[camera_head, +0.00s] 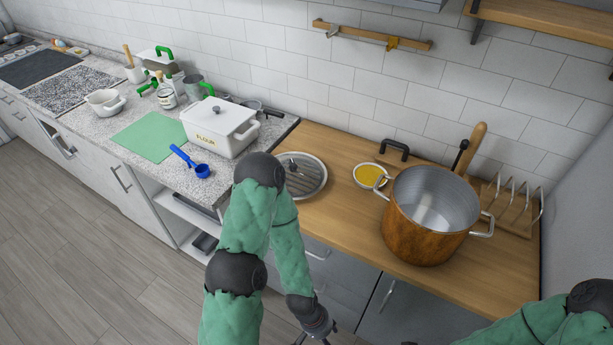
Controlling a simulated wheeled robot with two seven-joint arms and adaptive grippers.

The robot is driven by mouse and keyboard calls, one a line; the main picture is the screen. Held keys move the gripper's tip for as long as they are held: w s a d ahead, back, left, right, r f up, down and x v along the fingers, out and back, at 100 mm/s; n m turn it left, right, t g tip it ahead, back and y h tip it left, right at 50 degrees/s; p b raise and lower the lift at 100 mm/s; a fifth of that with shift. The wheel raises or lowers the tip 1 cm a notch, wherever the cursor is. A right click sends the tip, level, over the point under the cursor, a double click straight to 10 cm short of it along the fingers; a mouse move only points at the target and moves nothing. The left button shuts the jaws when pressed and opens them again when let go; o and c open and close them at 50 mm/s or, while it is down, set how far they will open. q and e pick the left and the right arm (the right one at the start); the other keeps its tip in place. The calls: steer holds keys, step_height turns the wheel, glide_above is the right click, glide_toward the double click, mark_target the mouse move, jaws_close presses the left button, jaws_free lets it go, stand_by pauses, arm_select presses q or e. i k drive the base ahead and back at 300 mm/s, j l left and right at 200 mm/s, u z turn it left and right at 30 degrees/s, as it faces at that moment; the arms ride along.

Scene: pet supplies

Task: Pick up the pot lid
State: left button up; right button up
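The pot lid (311,182) is a round lid with a grey rim and a dark knob. It lies on the wooden counter, left of the large copper-coloured pot (412,238), with its lower left edge behind my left arm. My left gripper (316,339) points down at the bottom edge, in front of the drawers and well below the lid. Its fingertips are cut off by the frame, so its opening is unclear. My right arm enters at the lower right. Its gripper does not show clearly; only a small dark sliver is at the bottom edge.
A yellow-filled bowl (368,175) sits between lid and pot. A wooden-handled utensil (475,143) and a wire rack (513,205) are behind the pot. On the left stand a white flour box (219,127), a blue scoop (201,170) and a green mat (150,136).

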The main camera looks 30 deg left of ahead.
mark_target(312, 175)
steer(key=u, duration=0.55)
steer(key=i+j+u, duration=0.25)
steer(key=j, duration=0.15)
steer(key=i+j+u, duration=0.1)
steer(key=j+u, duration=0.15)
steer(key=j, duration=0.15)
steer(key=i+j+u, duration=0.25)
steer(key=k+j, duration=0.05)
steer(key=j, duration=0.05)
